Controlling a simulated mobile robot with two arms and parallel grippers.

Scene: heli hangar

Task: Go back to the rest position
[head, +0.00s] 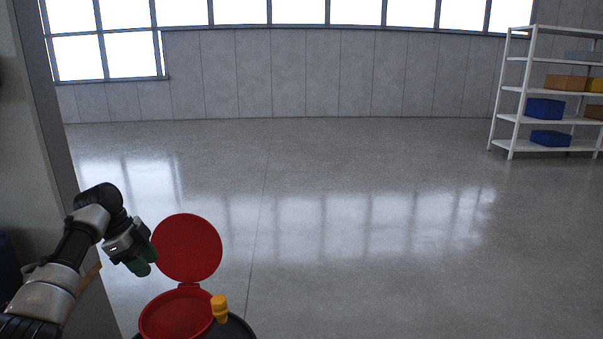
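My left gripper (140,260) is at the lower left, just left of the raised round red lid (187,248). Its tip end looks dark green; I cannot tell whether that is its fingers or a held thing, nor whether it is open or shut. Below the lid is the red ring-shaped mouth (150,322) of a dark round container (240,329), cut off by the bottom edge. A yellow-orange piece (219,306) stands at the right side of the red mouth. My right gripper is not in view.
A grey wall or pillar (45,130) rises close on the left, beside my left arm. A white shelf rack (516,120) with blue bins (544,108) and orange boxes (565,82) stands at the far right. The shiny grey floor (350,220) between is clear.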

